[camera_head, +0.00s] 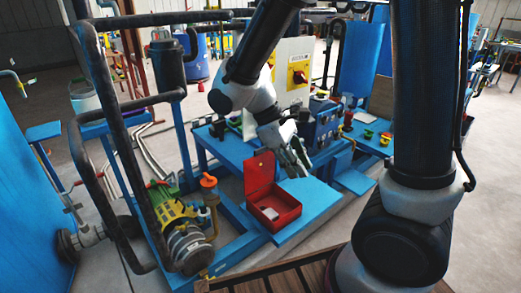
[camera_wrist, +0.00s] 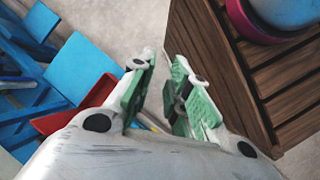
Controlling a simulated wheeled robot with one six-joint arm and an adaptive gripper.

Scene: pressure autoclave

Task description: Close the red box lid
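The red box (camera_head: 291,213) sits on the blue bench frame in the head view, with its lid (camera_head: 259,173) standing open and upright at the back left. Small items lie inside the box. My gripper (camera_head: 297,162) is above the box, just right of the lid's upper part, pointing down. I cannot tell whether it touches the lid. In the wrist view my gripper (camera_wrist: 158,98) shows its green-padded fingers apart, with nothing held between them. Part of the red box (camera_wrist: 60,121) shows left of the fingers, partly hidden by the gripper body.
A blue bench surface (camera_head: 318,196) lies right of the box. A yellow-green pump (camera_head: 172,215) and dark pipes stand to the left. A control box with knobs (camera_head: 322,122) is behind my gripper. A brown slatted platform (camera_wrist: 220,65) shows at right in the wrist view.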

